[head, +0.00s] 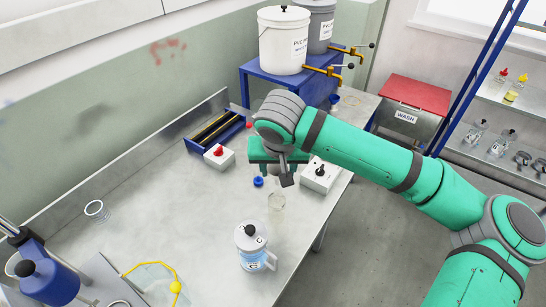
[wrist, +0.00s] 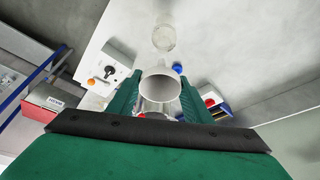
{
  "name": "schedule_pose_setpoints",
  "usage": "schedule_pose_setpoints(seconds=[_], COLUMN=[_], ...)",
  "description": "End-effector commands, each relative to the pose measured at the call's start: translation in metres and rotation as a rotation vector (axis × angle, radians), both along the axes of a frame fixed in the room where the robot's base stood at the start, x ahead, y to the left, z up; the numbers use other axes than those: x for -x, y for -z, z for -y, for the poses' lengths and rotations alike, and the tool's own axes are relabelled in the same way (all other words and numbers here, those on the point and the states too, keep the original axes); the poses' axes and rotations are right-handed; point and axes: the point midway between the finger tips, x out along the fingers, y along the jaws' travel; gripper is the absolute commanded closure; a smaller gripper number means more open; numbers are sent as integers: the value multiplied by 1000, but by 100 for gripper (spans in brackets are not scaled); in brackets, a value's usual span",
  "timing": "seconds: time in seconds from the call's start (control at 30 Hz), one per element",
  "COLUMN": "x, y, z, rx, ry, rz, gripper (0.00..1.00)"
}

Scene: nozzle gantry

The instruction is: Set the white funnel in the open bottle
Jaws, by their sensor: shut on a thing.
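My gripper (wrist: 160,97) is shut on the white funnel (wrist: 160,87), whose round, pale mouth shows between the green fingers in the wrist view. In the head view my gripper (head: 280,172) is over the bench, and the funnel is mostly hidden there by the gripper. The open bottle (head: 277,203) is clear glass and stands upright on the bench, just in front of my gripper. It also shows in the wrist view (wrist: 164,38), apart from the funnel. The funnel's lower end cannot be made out clearly.
A lidded clear jug (head: 254,248) stands close in front of the bottle. A blue cap-like piece (head: 258,181), a white box with a black knob (head: 320,175) and one with a red knob (head: 219,156) are nearby.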

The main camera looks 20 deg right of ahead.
Motion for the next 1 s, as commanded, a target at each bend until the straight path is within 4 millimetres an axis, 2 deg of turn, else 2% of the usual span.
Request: schedule_pose_setpoints(seconds=[0.6, 1.0], x=[0, 0], y=[49, 57], z=[0, 0], rx=[-1, -1], ry=[0, 0], rz=[-1, 0], gripper=[76, 76])
